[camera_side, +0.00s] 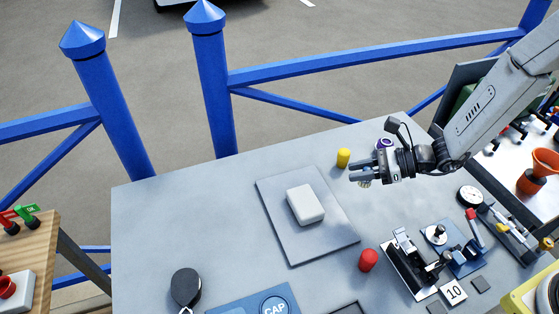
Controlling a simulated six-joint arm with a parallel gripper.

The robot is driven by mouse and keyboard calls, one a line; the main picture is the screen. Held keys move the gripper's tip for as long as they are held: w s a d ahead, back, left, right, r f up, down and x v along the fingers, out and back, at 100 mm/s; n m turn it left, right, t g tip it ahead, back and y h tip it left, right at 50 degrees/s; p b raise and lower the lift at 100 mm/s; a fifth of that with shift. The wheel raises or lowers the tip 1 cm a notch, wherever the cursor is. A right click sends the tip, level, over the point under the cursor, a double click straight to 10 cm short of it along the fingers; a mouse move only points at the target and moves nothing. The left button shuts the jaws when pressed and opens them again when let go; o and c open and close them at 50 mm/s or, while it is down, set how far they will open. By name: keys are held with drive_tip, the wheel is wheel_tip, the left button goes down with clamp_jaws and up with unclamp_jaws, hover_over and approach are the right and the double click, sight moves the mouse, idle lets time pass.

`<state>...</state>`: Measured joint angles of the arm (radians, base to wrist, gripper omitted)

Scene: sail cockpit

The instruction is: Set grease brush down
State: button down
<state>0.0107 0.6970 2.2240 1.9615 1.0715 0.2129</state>
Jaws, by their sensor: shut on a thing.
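My gripper (364,175) is at the right of the grey table, above its surface, with its fingers pointing left. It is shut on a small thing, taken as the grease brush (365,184). Only a small pale, yellowish end of it shows just below the fingertips. The rest is hidden by the fingers, and I cannot tell whether it touches the table. A grey plate (275,222) lies left of the gripper, with a white rounded block (305,204) on it.
A yellow cylinder (343,158) stands close behind the gripper. A red cylinder (368,260) stands in front, near a clamp-like fixture (408,265) and a blue fixture (455,247). A black round object (186,287) and a blue CAP tray (235,306) lie front left. The table's left is clear.

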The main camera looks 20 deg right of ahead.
drive_tip(key=s+d+f+m+t+h, duration=0.1)
drive_tip(key=d+m+t+h, duration=0.1)
drive_tip(key=d, duration=1.2)
drive_tip(key=shift+s+d+f+m+t, duration=0.15)
drive_tip(key=shift+s+f+m+t, duration=0.1)
drive_tip(key=shift+m+t, duration=0.4)
hover_over(399, 195)
drive_tip(key=shift+f, duration=2.15)
drive_tip(key=shift+f, duration=0.15)
drive_tip(key=shift+s+f, duration=0.1)
drive_tip(key=shift+f, duration=1.55)
drive_tip(key=shift+f, duration=0.15)
drive_tip(key=shift+c, duration=2.4)
unclamp_jaws()
